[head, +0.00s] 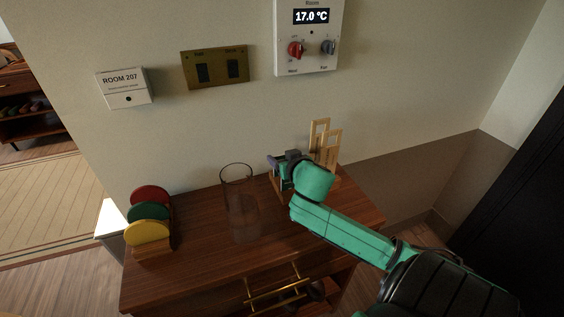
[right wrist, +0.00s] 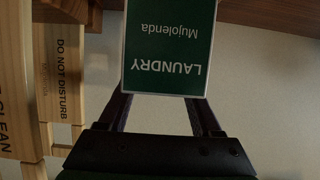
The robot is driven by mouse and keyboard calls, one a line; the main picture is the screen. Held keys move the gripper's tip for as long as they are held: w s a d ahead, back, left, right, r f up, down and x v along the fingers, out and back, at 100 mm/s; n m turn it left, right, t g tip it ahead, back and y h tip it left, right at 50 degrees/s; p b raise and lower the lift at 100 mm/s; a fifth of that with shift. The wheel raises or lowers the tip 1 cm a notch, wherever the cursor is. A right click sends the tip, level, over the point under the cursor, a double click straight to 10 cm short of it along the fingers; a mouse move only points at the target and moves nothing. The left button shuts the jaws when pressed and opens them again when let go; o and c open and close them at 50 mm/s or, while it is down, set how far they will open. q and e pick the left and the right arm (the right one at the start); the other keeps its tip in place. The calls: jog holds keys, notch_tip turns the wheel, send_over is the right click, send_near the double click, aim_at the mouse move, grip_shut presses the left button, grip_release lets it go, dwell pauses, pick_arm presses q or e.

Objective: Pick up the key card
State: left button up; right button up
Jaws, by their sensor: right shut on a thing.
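My right gripper (head: 276,164) is over the back right of the wooden cabinet top, beside the wooden door hangers. In the right wrist view the gripper (right wrist: 165,108) is shut on a green card (right wrist: 168,45) with a white border. The card reads "LAUNDRY Mujolenda", upside down in that view. No card marked as a key card can be made out. My left gripper is not in view.
Wooden hangers (head: 331,146), one reading "DO NOT DISTURB" (right wrist: 62,75), stand close to the right gripper. A clear glass cylinder (head: 240,205) stands mid-cabinet. Red, green and yellow discs (head: 148,232) stand left. A "ROOM 207" box (head: 123,88), brass switch panel (head: 215,67) and thermostat (head: 309,38) are on the wall.

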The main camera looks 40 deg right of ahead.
notch_tip(320, 180, up, 19)
jog(key=shift+f+p, duration=0.1)
jog(key=shift+p, duration=1.05)
jog(key=shift+f, duration=0.1)
